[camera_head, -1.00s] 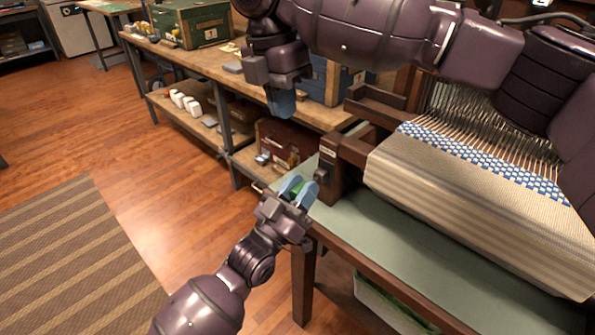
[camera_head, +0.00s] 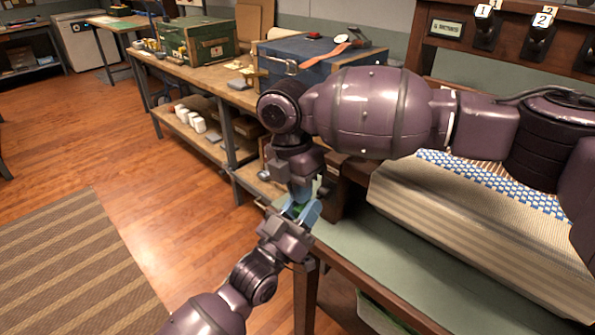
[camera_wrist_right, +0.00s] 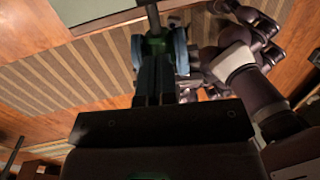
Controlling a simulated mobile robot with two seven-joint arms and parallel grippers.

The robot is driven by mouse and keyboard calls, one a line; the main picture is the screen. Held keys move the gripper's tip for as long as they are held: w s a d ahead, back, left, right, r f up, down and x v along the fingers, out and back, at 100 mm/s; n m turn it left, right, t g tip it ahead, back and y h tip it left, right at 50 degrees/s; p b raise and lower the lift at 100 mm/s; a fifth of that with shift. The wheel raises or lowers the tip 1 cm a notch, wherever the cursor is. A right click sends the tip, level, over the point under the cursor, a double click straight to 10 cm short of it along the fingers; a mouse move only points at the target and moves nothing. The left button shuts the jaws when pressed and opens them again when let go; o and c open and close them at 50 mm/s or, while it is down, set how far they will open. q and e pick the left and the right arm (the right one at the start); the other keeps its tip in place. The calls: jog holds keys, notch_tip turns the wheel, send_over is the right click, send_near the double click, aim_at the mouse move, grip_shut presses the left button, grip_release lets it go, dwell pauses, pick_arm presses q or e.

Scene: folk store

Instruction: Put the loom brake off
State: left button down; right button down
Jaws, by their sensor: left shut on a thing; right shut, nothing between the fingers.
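The loom brake's handle appears as a small green piece (camera_head: 298,209) at the near left corner of the loom (camera_head: 440,222). My left gripper (camera_head: 301,213) reaches up from below with its blue fingers shut around it. In the right wrist view the green handle (camera_wrist_right: 154,46) sits between blue fingertips, with a grey bar (camera_wrist_right: 152,15) running from it. My right gripper (camera_head: 304,190) is shut and empty, pointing down directly at the handle from above. Its fingers (camera_wrist_right: 156,75) end close to the handle; I cannot tell whether they touch. My right arm hides part of the loom.
A workbench (camera_head: 225,95) behind holds a green chest (camera_head: 197,40) and a blue case (camera_head: 290,62). The loom's green bench top (camera_head: 400,262) is clear in front. A striped rug (camera_head: 85,265) lies on open floor at left.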

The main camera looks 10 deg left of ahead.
pick_arm(q)
jog(key=shift+r, duration=0.15)
pick_arm(e)
jog(key=shift+d+f, duration=0.1)
jog(key=shift+f, duration=0.25)
jog(key=shift+f, duration=0.1)
jog(key=shift+s+f, duration=0.2)
jog(key=shift+f, duration=0.6)
pick_arm(q)
jog(key=c, duration=1.2)
grip_release()
jog(key=shift+r, duration=0.1)
jog(key=o, duration=0.4)
jog(key=shift+f, duration=0.2)
pick_arm(e)
jog(key=shift+w, duration=0.1)
jog(key=shift+r, duration=0.15)
